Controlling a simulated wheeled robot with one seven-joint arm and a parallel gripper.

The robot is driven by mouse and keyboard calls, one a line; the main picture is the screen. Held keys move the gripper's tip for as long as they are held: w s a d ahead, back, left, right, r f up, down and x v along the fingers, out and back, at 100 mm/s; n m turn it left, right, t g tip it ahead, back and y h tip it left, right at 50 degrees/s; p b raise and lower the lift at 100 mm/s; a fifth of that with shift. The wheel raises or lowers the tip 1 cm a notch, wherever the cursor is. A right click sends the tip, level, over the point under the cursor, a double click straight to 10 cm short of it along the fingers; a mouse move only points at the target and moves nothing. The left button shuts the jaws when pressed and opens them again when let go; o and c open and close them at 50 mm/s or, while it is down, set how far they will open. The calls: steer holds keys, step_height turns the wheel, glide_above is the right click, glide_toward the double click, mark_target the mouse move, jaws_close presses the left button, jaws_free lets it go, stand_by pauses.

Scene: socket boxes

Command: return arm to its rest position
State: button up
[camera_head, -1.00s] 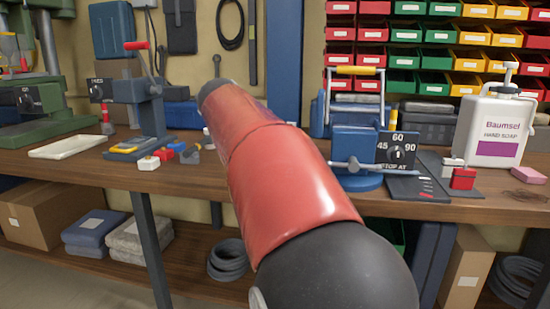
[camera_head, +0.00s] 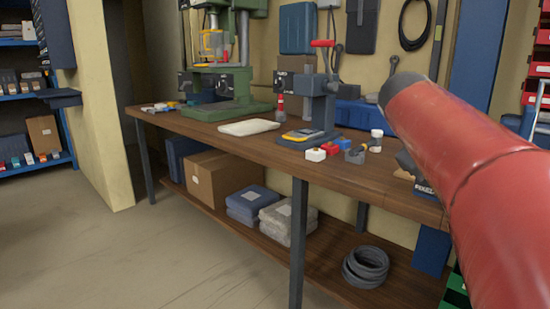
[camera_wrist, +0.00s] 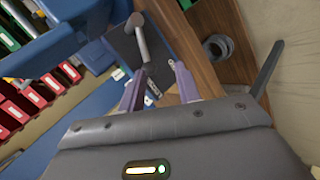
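My red arm (camera_head: 468,150) reaches up from the lower right corner of the head view, over the right part of the workbench. My gripper is hidden behind the arm there. In the wrist view my gripper (camera_wrist: 158,82) shows two purple fingers standing apart, with nothing held between them. Beyond the fingers are a dark plate with a grey bar handle (camera_wrist: 142,40) and the brown bench top (camera_wrist: 203,75).
The wooden workbench (camera_head: 250,145) carries a green drill press (camera_head: 215,100), a white tray (camera_head: 249,127) and a blue-grey press (camera_head: 318,95). Boxes and folded cloths lie on its lower shelf. The floor (camera_head: 160,260) at left front is clear. A blue shelf (camera_head: 30,120) stands far left.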

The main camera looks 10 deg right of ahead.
steer(key=s+a+f+m+y, duration=0.1)
steer(key=s+a+f+y, duration=0.3)
steer(key=s+a+f, duration=0.5)
steer(key=s+a+f+m+t+y, duration=0.1)
steer(key=s+a+f+y, duration=0.3)
steer(key=s+a+f, duration=0.5)
steer(key=a+f, duration=0.3)
steer(key=f, duration=0.2)
steer(key=shift+a+m, duration=0.15)
steer(key=shift+m, duration=0.15)
